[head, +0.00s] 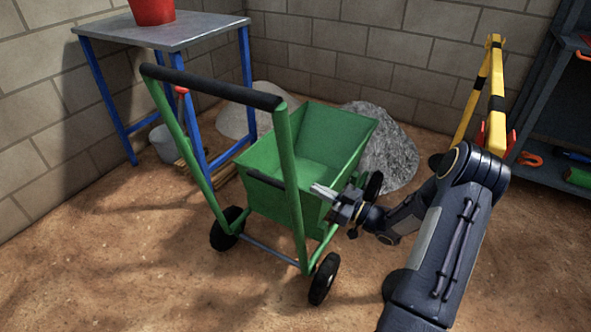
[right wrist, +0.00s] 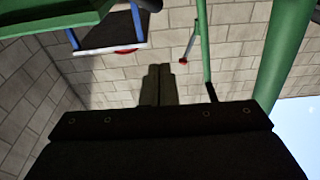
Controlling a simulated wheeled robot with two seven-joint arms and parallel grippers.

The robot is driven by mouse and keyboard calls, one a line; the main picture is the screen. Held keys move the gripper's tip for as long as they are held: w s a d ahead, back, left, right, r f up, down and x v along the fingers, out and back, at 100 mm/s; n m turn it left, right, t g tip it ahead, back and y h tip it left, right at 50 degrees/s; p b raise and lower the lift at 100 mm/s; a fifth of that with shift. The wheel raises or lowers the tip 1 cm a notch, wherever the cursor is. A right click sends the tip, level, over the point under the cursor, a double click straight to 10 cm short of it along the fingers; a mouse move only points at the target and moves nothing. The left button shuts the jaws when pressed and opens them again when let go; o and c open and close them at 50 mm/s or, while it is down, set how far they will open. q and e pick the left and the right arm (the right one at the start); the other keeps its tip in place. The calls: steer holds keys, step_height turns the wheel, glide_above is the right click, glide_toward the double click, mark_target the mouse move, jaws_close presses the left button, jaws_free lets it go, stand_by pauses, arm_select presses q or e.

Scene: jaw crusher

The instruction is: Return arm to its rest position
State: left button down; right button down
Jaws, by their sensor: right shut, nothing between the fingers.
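My right arm (head: 440,245) reaches in from the lower right in the head view. Its gripper (head: 318,190) is shut and empty, at the near right side of the green cart's bin (head: 305,160). I cannot tell whether it touches the cart. In the right wrist view the shut fingers (right wrist: 159,85) point up the picture, with green cart tubes (right wrist: 290,45) to their right. My left gripper is not in view.
A blue-legged table (head: 165,32) with a red bucket (head: 152,10) stands at the back left. Gravel (head: 390,150) lies behind the cart. A yellow frame (head: 482,95) and a dark shelf (head: 550,120) stand at the right. The sandy floor at the front left is clear.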

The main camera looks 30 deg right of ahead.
step_height(320, 180, up, 11)
steer(key=m+g+h, duration=0.3)
steer(key=m+h, duration=0.1)
steer(key=h, duration=0.6)
steer(key=s+a+m+g+y+p, duration=0.1)
steer(key=s+a+g, duration=0.2)
steer(key=s+a, duration=0.45)
steer(key=s+a+m+g+y, duration=0.1)
steer(key=s+a+g+y, duration=0.2)
steer(key=s, duration=0.7)
steer(key=s+a+m+g+p, duration=0.1)
steer(key=s+a+g, duration=0.2)
steer(key=s+a, duration=0.5)
step_height(320, 180, up, 36)
steer(key=s+d+p, duration=0.1)
steer(key=p, duration=3.4)
steer(key=shift+d, duration=0.3)
